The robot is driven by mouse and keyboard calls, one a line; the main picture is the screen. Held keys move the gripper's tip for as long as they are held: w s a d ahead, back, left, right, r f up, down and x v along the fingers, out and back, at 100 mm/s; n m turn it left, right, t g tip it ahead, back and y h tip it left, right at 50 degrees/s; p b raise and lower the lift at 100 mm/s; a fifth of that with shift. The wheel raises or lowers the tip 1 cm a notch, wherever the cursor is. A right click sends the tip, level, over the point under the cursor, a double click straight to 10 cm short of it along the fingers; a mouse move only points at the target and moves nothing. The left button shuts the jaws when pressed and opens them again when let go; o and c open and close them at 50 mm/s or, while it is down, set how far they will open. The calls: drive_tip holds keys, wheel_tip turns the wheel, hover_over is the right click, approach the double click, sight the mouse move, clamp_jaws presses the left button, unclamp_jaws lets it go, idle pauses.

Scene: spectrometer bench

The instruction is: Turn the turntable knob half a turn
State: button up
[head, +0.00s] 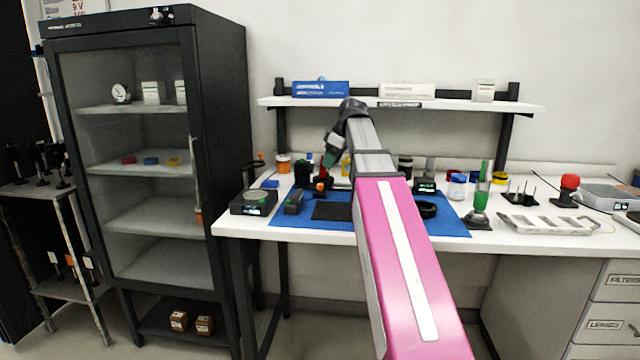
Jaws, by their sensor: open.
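My pink and grey arm reaches over the bench, and my gripper (329,163) is open, pointing down above the back left part of the blue mat (455,227). A small orange knob-like part (320,187) shows on dark equipment just below it. I cannot tell for sure whether this is the turntable knob. The gripper looks empty, and I cannot tell whether it touches anything. The arm hides the middle of the mat and what stands behind it.
A black box with a round top (254,201) stands at the bench's left end. A black pad (331,211) and a black ring (426,210) lie on the mat. A shelf (451,104) hangs above. A tall cabinet (221,130) stands left.

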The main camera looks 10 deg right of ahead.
sight(321, 184)
drive_tip(key=x, duration=0.9)
drive_tip(key=shift+w+a, duration=0.1)
drive_tip(key=c, duration=0.9)
